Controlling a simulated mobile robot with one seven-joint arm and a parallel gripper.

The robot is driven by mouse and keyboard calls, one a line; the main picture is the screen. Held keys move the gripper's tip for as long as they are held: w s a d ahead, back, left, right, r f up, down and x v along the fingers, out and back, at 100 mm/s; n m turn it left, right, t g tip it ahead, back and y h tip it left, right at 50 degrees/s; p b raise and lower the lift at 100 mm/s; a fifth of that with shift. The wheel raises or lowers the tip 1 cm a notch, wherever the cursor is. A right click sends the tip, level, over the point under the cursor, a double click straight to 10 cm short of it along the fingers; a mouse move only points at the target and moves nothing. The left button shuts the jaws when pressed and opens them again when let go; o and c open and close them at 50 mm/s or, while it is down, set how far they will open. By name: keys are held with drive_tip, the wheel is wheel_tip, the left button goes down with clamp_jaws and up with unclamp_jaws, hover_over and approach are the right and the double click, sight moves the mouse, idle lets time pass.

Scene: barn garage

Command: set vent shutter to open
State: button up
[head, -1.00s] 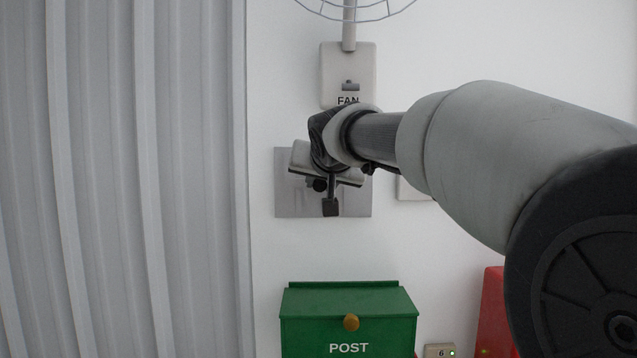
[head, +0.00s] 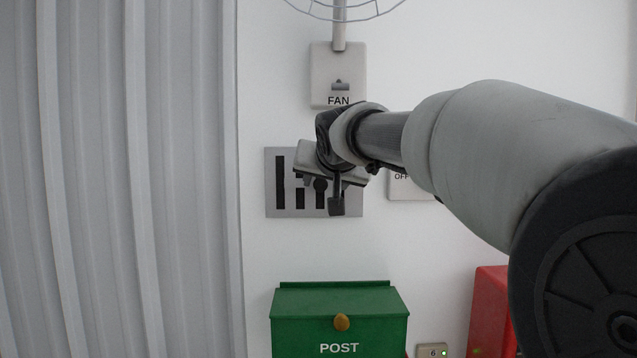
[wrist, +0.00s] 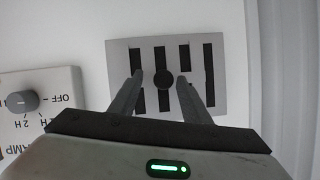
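The vent shutter is a grey plate (head: 271,205) on the white wall, left of centre in the head view. Dark slots show in it; my gripper hides part of its right side. In the wrist view the plate (wrist: 119,56) shows several dark vertical slots and a round dark knob (wrist: 163,79) near its middle. My gripper (wrist: 160,76) is open, with one finger on each side of the knob and a visible gap to it. In the head view my gripper (head: 336,195) is in front of the plate's right half.
A fan switch box (head: 338,72) is above the plate and a green post box (head: 338,315) below. A dial box (wrist: 42,110) is beside the plate, left in the wrist view. A corrugated grey panel (head: 120,180) is at left; a red box (head: 489,310) at lower right.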

drive_tip(key=b+v, duration=0.2)
drive_tip(key=v, duration=1.5)
drive_tip(key=shift+s, duration=0.2)
drive_tip(key=shift+r, duration=0.1)
drive_tip(key=s+d+f+g+p, duration=0.1)
drive_tip(key=s+d+f+g, duration=0.1)
drive_tip(key=s+f, duration=0.5)
drive_tip(key=s+d+f+n+g+p, duration=0.1)
drive_tip(key=s+f, duration=0.6)
drive_tip(key=f, duration=0.7)
drive_tip(key=s+d+f+g+h+p, duration=0.1)
drive_tip(key=s+d+f+g, duration=0.4)
drive_tip(key=f, duration=0.6)
drive_tip(key=shift+s+d+n+p, duration=0.3)
drive_tip(key=shift+s+d+p, duration=0.5)
drive_tip(key=shift+s+d, duration=0.3)
drive_tip(key=shift+a, duration=0.1)
